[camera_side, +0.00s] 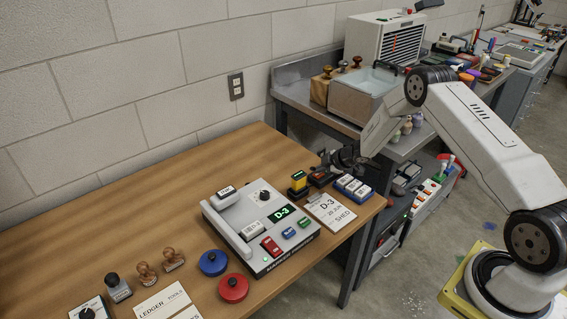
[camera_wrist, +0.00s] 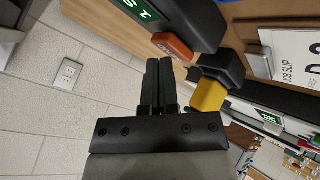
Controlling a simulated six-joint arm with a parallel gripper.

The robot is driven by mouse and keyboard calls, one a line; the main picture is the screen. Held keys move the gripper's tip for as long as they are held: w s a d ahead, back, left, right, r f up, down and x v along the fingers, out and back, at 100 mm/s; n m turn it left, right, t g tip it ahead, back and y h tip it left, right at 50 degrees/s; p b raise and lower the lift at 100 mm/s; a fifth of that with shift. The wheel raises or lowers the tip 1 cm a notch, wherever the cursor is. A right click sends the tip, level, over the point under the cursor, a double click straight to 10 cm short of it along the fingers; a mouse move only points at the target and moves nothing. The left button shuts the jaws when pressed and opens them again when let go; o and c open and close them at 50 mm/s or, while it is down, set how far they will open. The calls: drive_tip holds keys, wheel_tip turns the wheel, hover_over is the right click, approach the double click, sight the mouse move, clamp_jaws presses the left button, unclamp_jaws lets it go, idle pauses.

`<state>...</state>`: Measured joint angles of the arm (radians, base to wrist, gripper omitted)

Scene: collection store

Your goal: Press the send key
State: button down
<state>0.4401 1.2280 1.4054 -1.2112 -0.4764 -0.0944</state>
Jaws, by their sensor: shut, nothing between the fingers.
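A grey console (camera_side: 240,235) stands on the wooden table in the side view. It has a dark knob, a lit green display (camera_side: 282,213) reading D-3, and a red key (camera_side: 271,247), a blue key (camera_side: 289,233) and a green key (camera_side: 304,221) along its front. The key lettering is too small for me to tell which is the send key. My gripper (camera_side: 330,158) is shut and empty, behind and right of the console, close to the small stamps and apart from the keys. In the wrist view the closed black fingers (camera_wrist: 158,82) point toward dark blocks.
A job slip (camera_side: 331,211) lies right of the console. Red (camera_side: 233,288) and blue (camera_side: 213,262) round tins stand in front. The table's back left is clear.

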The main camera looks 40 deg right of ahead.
sight(321, 174)
drive_tip(key=shift+r, duration=0.55)
drive_tip(key=shift+r, duration=2.5)
drive_tip(key=shift+a+r, duration=0.2)
drive_tip(key=shift+r, duration=0.2)
drive_tip(key=s+a+r+m+g+h, duration=0.25)
drive_tip(key=s+a+r+m, duration=0.35)
drive_tip(key=s+a+r, duration=0.4)
drive_tip(key=s+a+r+m+g, duration=0.1)
drive_tip(key=s+a, duration=0.3)
drive_tip(key=s, duration=0.5)
drive_tip(key=s+a+r+m+g, duration=0.2)
drive_tip(key=s+a+m+g, duration=0.1)
drive_tip(key=s, duration=0.7)
drive_tip(key=shift+s+a+r+m, duration=0.2)
drive_tip(key=shift+s+a+m, duration=0.1)
drive_tip(key=shift+a+m, duration=0.4)
